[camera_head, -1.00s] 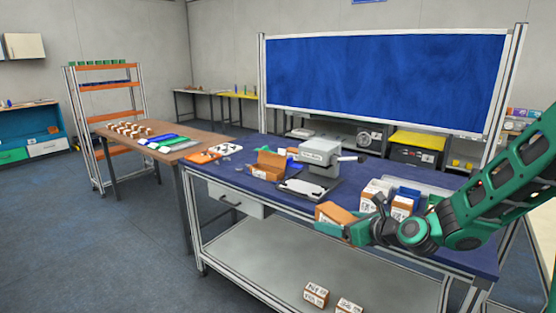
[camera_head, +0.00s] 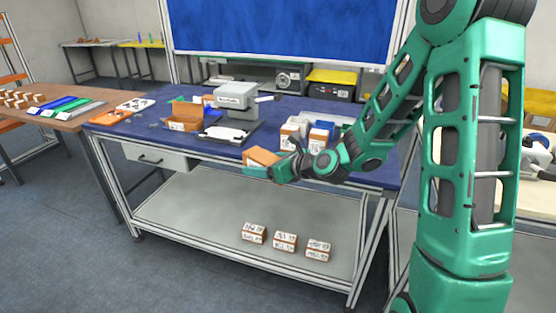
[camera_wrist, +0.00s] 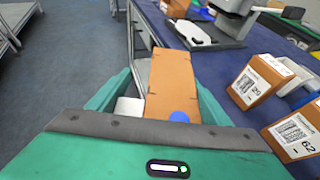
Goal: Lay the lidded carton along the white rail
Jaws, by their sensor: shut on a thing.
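My gripper (camera_head: 259,168) is shut on an orange-brown carton (camera_head: 262,156) at the front edge of the blue-topped bench. In the wrist view the carton (camera_wrist: 172,82) sits long and narrow between the green fingers, with a blue round spot (camera_wrist: 179,117) near its close end. Its far end points away from the palm. Its underside is hidden, and I cannot tell how its lid is closed. I cannot pick out the white rail with certainty; pale frame bars run along the bench's front edge.
Labelled cartons (camera_head: 318,138) stand on the bench just right of the held one. A grey device (camera_head: 236,101), a white plate (camera_head: 224,134) and an open brown box (camera_head: 186,117) are behind and left. Three cartons (camera_head: 285,241) lie on the lower shelf.

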